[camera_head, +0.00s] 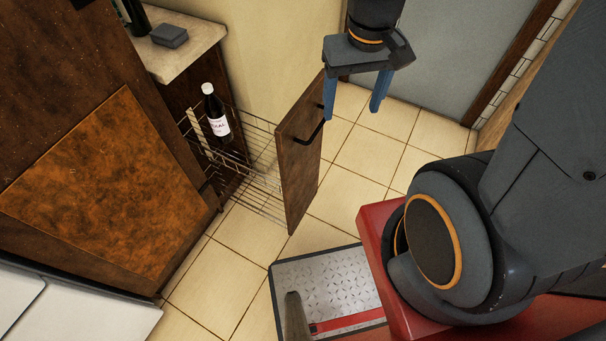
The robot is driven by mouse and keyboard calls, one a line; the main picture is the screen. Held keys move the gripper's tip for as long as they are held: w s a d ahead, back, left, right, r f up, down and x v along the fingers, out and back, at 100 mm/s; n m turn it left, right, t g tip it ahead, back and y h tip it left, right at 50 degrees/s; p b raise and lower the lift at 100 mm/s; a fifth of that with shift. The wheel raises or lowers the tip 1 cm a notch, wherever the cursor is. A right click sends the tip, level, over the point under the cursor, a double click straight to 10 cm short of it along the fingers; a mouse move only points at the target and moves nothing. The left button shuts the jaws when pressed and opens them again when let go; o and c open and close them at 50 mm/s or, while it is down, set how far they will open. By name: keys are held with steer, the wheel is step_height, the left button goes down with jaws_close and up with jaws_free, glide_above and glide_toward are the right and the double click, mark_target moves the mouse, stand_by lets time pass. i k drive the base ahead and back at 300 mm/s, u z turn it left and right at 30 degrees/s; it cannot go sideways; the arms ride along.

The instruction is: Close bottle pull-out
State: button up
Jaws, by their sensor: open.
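The bottle pull-out stands out from the cabinet under the counter. Its brown front panel (302,152) has a dark handle (312,134) on the side facing my arm. Behind the panel, its wire rack (262,190) reaches back into the cabinet opening. A dark bottle with a white cap and white label (216,115) stands upright in the rack near the cabinet. My gripper (354,100) points down with its two blue fingers apart and empty. In the picture it is above and right of the handle, and the left finger shows close to the panel's upper edge. The exact gap is unclear.
A brown cabinet (105,190) fills the left. A pale counter (178,50) at the back bears a grey box (169,36) and dark bottles. Tiled floor (375,155) is free right of the panel. A grey door (440,60) is behind.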

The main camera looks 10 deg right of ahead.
mark_target(298, 136)
steer(key=z, duration=1.1)
steer(key=k, duration=0.55)
steer(key=u, duration=0.4)
